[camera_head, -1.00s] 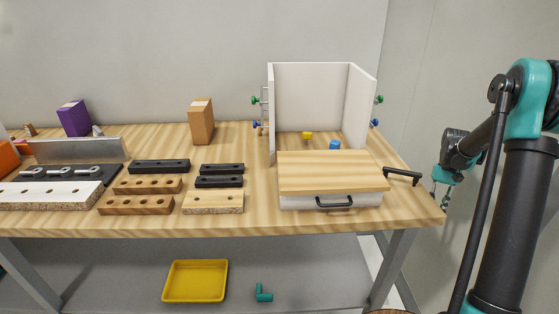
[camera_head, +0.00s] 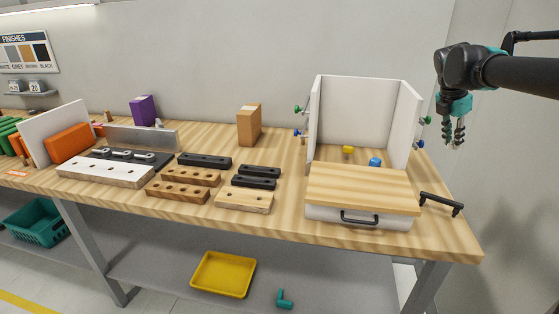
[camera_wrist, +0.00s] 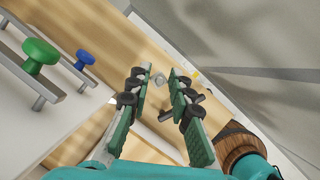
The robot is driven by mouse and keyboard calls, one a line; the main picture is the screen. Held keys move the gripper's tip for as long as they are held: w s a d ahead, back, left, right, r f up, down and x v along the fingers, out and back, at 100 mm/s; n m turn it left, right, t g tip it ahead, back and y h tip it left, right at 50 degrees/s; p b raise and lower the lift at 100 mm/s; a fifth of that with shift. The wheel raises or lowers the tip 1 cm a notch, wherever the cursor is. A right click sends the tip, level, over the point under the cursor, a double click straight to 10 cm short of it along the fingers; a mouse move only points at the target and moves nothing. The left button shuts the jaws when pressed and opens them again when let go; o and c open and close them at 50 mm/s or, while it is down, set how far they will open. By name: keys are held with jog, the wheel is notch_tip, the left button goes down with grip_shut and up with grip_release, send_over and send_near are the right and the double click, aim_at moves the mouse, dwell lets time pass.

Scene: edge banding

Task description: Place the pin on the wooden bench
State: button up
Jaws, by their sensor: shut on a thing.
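My gripper (camera_head: 455,134) hangs high at the right, above and beyond the bench's right end. In the wrist view my gripper (camera_wrist: 160,77) points away with its two fingers close to a small grey piece (camera_wrist: 160,81), which looks like the pin. It shows between the fingertips; its length is hidden. In the head view I cannot make the pin out clearly. The wooden bench (camera_head: 280,158) runs across the head view, and its light wood surface also shows in the wrist view (camera_wrist: 110,30).
A white open-fronted cabinet (camera_head: 362,112) with green and blue knobs on its sides stands at the bench's right. A black handle (camera_head: 441,203) lies by the right edge. Drilled blocks (camera_head: 183,191) fill the middle front. The back strip beside the brown box (camera_head: 249,124) is clear.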

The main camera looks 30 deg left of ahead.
notch_tip(320, 180, up, 4)
jog(key=s+a+n+y, duration=0.1)
jog(key=a+n, duration=0.1)
jog(key=n, duration=0.1)
jog(key=shift+t, duration=0.3)
notch_tip(320, 180, down, 20)
jog(key=shift+f, duration=0.25)
jog(key=shift+f, duration=0.1)
jog(key=o, duration=0.7)
jog(key=v, duration=1.2)
jog(key=shift+d, duration=0.1)
